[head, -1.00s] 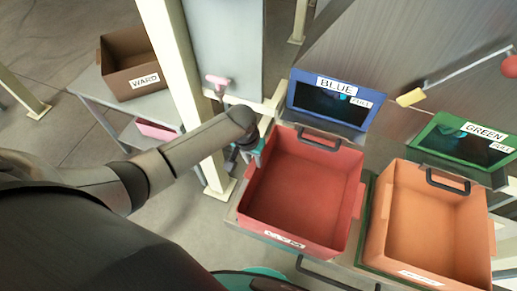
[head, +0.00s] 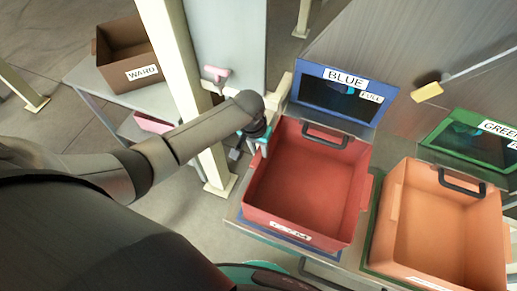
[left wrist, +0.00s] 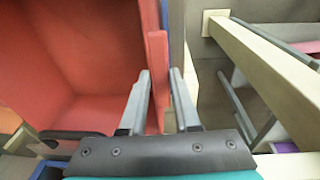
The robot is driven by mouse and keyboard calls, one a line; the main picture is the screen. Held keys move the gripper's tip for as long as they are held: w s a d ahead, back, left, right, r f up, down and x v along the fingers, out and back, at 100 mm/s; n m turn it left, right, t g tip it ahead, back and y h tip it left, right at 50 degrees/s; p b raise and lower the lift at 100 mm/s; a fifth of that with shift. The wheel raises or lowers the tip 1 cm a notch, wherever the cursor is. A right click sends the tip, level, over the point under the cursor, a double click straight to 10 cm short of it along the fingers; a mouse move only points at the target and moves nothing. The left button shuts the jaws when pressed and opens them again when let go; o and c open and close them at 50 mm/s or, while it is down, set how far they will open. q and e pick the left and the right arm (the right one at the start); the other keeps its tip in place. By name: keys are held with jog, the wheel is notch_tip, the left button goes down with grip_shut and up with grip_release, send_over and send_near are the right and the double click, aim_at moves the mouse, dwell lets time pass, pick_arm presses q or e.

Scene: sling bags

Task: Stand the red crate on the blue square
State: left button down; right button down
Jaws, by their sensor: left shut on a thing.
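The red crate (head: 300,190) is empty and upright, with a dark handle at its far side and a white label in front. It stands over the blue square (head: 262,232), whose edge shows along the crate's front; the crate hides the rest. I cannot tell if the crate touches the square or hangs just above it. My left gripper (head: 262,145) is at the crate's left wall. In the left wrist view its fingers (left wrist: 160,75) are shut on a red side strip of the crate (left wrist: 157,60). My right gripper is not in view.
An orange crate (head: 440,215) stands close on the right, on a green square (head: 373,225). Behind are the BLUE sign screen (head: 342,95) and GREEN sign screen (head: 470,145). A pale post (head: 180,85) stands just left of my gripper. A brown crate (head: 125,55) sits on a side table.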

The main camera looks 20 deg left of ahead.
pick_arm(q)
jog(key=c, duration=0.6)
grip_release()
jog(key=shift+c, duration=0.2)
notch_tip(320, 180, up, 12)
jog(key=s+p, duration=0.1)
jog(key=p, duration=0.3)
jog(key=shift+s+a, duration=0.25)
jog(key=shift+a, duration=0.15)
